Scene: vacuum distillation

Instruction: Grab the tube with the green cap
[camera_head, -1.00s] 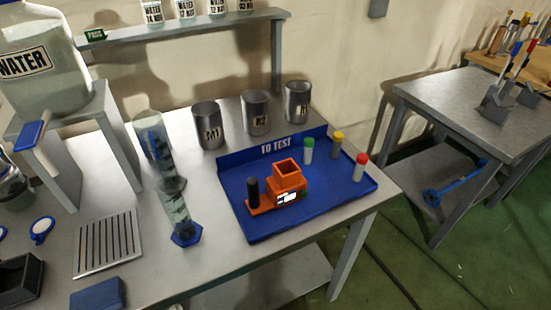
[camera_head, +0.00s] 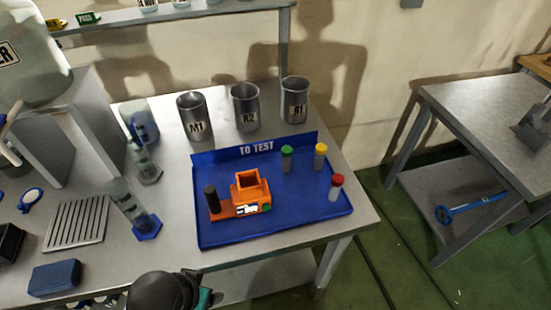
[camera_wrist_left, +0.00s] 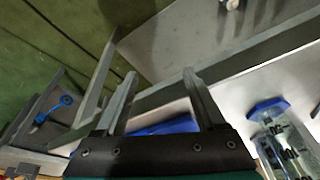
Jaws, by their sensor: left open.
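The tube with the green cap (camera_head: 287,158) stands upright in the blue "TO TEST" tray (camera_head: 300,217), near its back wall. A yellow-capped tube (camera_head: 320,156) and a red-capped tube (camera_head: 336,187) stand to its right. In the left wrist view my left gripper (camera_wrist_left: 160,75) is open, with nothing between its fingertips. A dark part of my arm shows at the bottom of the head view, in front of the table; the fingers are not visible there. The green-capped tube cannot be made out in the wrist view. My right gripper is not in view.
An orange device (camera_head: 250,188) sits in the tray left of the tubes. Metal cups, including one marked R1 (camera_head: 295,101), stand behind the tray. Graduated cylinders (camera_head: 127,203) stand to the left. A side table (camera_head: 480,105) stands across a floor gap on the right.

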